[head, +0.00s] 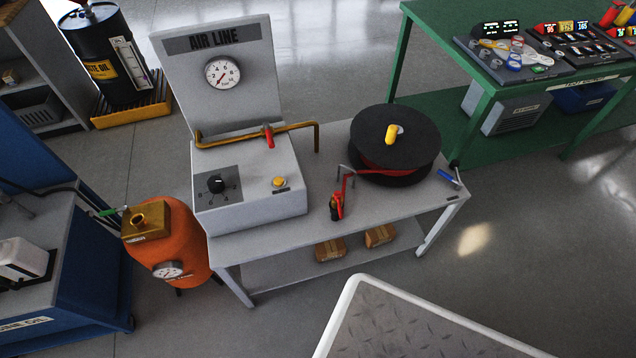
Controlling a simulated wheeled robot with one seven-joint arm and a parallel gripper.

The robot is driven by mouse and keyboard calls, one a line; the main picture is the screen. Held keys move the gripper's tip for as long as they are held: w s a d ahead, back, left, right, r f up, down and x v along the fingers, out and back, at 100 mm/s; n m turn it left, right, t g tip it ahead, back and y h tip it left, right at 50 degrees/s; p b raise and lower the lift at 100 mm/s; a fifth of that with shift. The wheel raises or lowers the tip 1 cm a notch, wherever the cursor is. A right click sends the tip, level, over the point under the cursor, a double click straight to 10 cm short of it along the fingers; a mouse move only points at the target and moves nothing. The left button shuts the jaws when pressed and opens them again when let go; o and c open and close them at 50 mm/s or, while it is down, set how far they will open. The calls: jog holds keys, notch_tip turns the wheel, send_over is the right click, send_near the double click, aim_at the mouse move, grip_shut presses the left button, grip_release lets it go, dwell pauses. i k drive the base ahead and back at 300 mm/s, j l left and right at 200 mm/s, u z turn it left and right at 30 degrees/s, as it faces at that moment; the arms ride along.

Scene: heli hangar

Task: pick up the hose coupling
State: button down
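A small red and black fitting (337,206) stands near the front edge of the grey bench (385,203), at the end of a thin red hose or pipe; it looks like the hose coupling, but it is too small to be certain. Behind it and to the right lies a black hose reel (409,137) with red hose under its top disc and a yellow knob (391,133) on top. My gripper is not in view.
Left of the fitting is a grey AIR LINE box (247,203) with a gauge panel and a brass pipe (222,137). A blue item (449,177) lies at the bench's right end. An orange tank (178,238) stands left; a green table (480,85) stands behind right.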

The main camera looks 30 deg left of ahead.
aim_at(334, 205)
jog(key=u, duration=0.5)
jog(key=j+u, duration=0.1)
jog(key=u, duration=1.35)
jog(key=i+u, duration=0.1)
jog(key=u, duration=0.4)
jog(key=i+z, duration=0.3)
jog(key=j+z, duration=0.1)
jog(key=z, duration=0.15)
jog(key=i+j, duration=0.05)
